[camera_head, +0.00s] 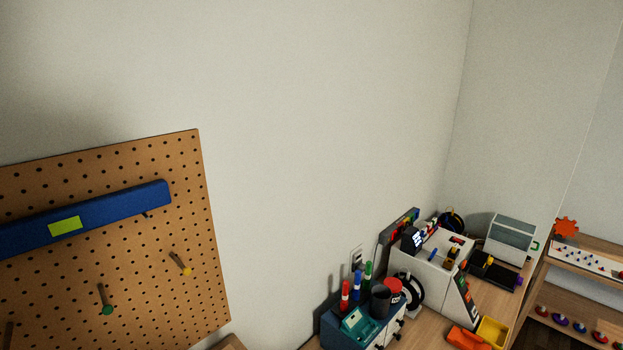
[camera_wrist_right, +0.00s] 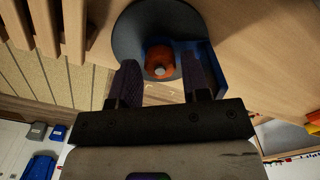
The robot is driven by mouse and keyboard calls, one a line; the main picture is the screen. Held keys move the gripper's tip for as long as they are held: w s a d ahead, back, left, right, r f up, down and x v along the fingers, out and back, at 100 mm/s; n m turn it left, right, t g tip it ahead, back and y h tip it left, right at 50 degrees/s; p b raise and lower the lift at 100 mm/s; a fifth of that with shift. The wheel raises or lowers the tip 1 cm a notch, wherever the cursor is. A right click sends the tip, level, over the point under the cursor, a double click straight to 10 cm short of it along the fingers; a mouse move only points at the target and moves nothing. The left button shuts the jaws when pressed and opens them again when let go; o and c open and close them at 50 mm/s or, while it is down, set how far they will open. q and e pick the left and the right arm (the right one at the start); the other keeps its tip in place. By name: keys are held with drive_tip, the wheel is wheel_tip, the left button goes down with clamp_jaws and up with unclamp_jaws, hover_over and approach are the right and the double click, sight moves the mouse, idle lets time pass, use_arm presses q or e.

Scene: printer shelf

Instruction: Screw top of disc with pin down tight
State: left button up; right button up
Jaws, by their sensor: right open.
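In the right wrist view a dark grey disc (camera_wrist_right: 128,30) is beyond my gripper. An orange knob (camera_wrist_right: 160,54) sits at the disc's lower part in the picture, with a small light grey pin end (camera_wrist_right: 159,71) at its middle. My right gripper (camera_wrist_right: 160,76) is open, its two dark fingers on either side of the orange knob. I cannot tell whether they touch it. A blue part (camera_wrist_right: 205,68) lies right behind the right finger. How tight the orange top is cannot be seen. Neither gripper shows in the head view.
Wooden slats (camera_wrist_right: 75,28) stand left of the disc. The head view shows a pegboard (camera_head: 120,240) with a blue bar, a white printer-like box (camera_head: 425,275) on a desk, and a shelf (camera_head: 590,262) at right holding several small coloured pieces.

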drive_tip(key=n, duration=1.4)
drive_tip(key=shift+n, duration=1.4)
